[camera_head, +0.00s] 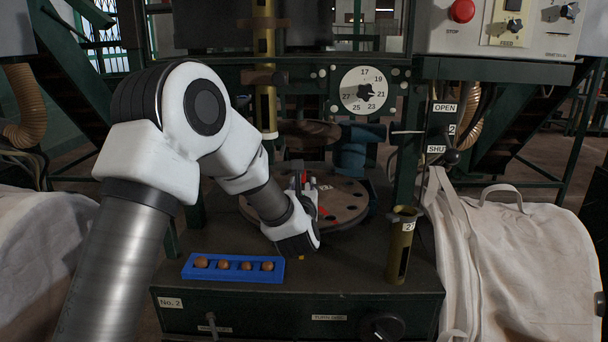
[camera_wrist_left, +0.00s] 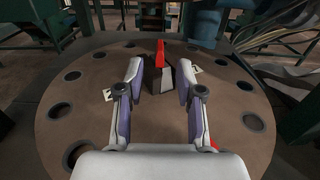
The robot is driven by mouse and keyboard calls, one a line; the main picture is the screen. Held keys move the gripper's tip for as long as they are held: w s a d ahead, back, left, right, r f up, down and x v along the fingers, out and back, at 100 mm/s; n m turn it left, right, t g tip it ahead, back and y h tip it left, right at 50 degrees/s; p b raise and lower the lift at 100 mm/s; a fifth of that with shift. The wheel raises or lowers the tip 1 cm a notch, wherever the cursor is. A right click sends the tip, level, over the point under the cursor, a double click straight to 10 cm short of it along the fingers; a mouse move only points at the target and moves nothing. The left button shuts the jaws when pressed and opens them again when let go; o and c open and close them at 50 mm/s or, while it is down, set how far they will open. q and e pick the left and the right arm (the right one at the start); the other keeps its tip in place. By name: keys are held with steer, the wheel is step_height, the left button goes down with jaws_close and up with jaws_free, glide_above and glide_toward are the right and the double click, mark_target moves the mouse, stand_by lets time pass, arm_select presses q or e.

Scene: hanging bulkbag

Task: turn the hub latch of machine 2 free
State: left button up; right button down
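Machine 2's round brown disc (camera_head: 345,205) has a ring of holes near its rim; its bare top also shows in the left wrist view (camera_wrist_left: 90,125). A red lever (camera_wrist_left: 160,52), which looks like the hub latch, stands near the disc's middle beside a dark wedge-shaped block (camera_wrist_left: 187,76). My left gripper (camera_wrist_left: 159,76) is open above the disc, its fingers apart, with the red lever beyond the gap between them. I cannot tell whether a finger touches the block. In the head view my left gripper (camera_head: 308,190) partly hides the hub. My right gripper is not in view.
A blue tray (camera_head: 232,279) with several brown balls lies on the front ledge, left. A brass tube (camera_head: 401,245) marked 2 stands at the right. A numbered dial (camera_head: 364,90) and an OPEN/SHUT lever (camera_head: 450,156) are behind. A pale bag (camera_head: 530,260) hangs at the right.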

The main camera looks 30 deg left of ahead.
mark_target(306, 178)
arm_select(q)
steer(key=x, duration=0.6)
steer(key=shift+w+a+f, duration=0.1)
steer(key=shift+w+a, duration=0.05)
steer(key=shift+w, duration=0.05)
jaws_close()
steer(key=n+g+y+b, duration=0.2)
steer(key=y, duration=0.1)
steer(key=shift+w+n+g+y+b, duration=0.1)
steer(key=shift+n+g+y+b, duration=0.2)
steer(key=shift+n+g+y, duration=1.3)
steer(key=shift+n+g, duration=0.2)
steer(key=shift+g, duration=0.3)
